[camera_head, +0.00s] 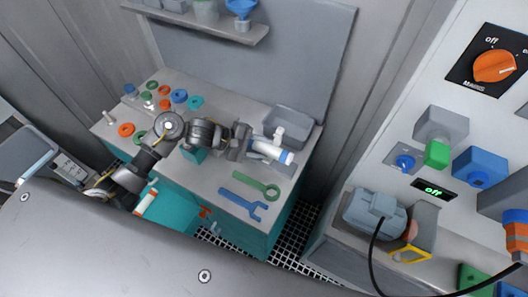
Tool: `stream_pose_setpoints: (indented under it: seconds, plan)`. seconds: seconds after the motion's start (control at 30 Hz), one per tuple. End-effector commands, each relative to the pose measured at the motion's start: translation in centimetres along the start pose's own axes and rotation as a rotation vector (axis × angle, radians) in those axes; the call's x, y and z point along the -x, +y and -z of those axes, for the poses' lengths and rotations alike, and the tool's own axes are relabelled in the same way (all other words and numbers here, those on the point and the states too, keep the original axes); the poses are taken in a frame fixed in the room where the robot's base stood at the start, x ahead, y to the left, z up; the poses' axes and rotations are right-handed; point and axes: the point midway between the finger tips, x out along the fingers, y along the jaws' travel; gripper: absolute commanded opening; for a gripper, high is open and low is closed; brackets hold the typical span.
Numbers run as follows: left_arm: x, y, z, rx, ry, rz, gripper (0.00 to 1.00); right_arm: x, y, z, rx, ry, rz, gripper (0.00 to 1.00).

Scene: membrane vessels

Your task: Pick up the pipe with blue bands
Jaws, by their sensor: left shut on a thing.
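The pipe with blue bands (270,151) is a short white tube with a blue band at its right end. It is at the right part of the workbench (215,175), with a white stub pointing up from it. My left gripper (247,146) reaches in from the left and is shut on the pipe's left end, which the jaws partly hide. I cannot tell whether the pipe touches the bench or is just above it. My right gripper is not in view.
A grey bin (290,122) stands just behind the pipe. A green wrench (256,184) and a blue wrench (243,204) lie in front. Several coloured rings are at the bench's left. A control panel (455,110) and a motor (374,211) are at the right.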

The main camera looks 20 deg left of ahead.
Motion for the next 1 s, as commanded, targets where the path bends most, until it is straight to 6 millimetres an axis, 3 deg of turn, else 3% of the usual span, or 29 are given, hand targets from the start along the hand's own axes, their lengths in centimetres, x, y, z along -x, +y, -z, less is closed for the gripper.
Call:
stream_pose_setpoints:
  seconds: [0.23, 0.5, 0.73, 1.0]
  plan:
    - [6.1, 0.7, -3.4, -0.005, 0.003, 0.005, 0.12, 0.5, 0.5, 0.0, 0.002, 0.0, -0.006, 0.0]
    - [11.5, -1.1, -5.5, 0.002, 0.002, 0.005, 0.12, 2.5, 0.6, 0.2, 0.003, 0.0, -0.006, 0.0]
    - [13.8, -2.0, -6.3, 0.002, 0.001, 0.004, 0.12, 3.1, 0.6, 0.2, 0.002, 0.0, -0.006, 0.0]
    - [14.3, -2.2, -6.5, 0.001, 0.0, 0.002, 0.12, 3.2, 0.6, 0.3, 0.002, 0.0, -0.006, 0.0]
